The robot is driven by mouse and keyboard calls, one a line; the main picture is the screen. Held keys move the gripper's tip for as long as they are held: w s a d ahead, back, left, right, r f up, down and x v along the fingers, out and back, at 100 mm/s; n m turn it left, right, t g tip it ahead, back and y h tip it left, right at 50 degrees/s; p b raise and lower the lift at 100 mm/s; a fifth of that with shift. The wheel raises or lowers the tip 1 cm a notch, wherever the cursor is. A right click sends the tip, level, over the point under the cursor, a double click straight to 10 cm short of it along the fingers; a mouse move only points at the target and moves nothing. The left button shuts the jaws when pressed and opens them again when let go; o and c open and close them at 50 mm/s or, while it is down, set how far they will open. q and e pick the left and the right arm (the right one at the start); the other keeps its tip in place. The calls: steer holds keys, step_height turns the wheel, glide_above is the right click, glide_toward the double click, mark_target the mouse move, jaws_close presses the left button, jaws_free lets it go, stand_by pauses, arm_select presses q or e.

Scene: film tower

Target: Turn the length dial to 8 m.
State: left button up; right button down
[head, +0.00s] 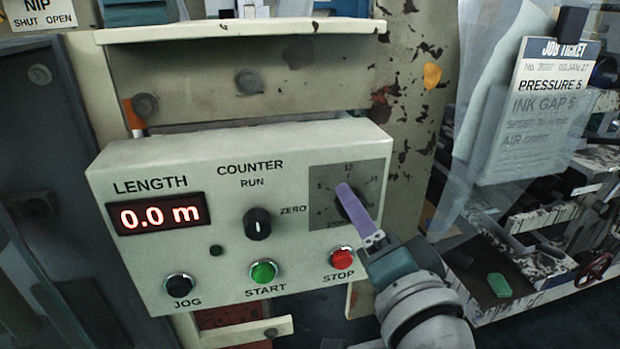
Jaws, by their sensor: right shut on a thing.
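The length dial (365,200) is a dark knob on a grey square scale plate (325,178) at the right of a cream control box. My right gripper (347,193) comes in from the lower right, shut on the dial knob. Its purple finger covers much of the knob, so I cannot tell where the pointer stands. The red length display (160,215) reads 0.0 m. My left gripper is not in view.
A black counter knob (257,223) sits mid-panel, labelled RUN and ZERO. Below are the black JOG (180,286), green START (264,272) and red STOP (342,258) buttons; STOP is close to my right gripper. A job ticket (550,100) hangs at the right.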

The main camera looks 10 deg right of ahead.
stand_by(0.5)
steer(key=shift+c, duration=1.8)
jaws_free()
steer(key=s, duration=1)
steer(key=shift+d+p, duration=0.2)
steer(key=shift+p, duration=0.15)
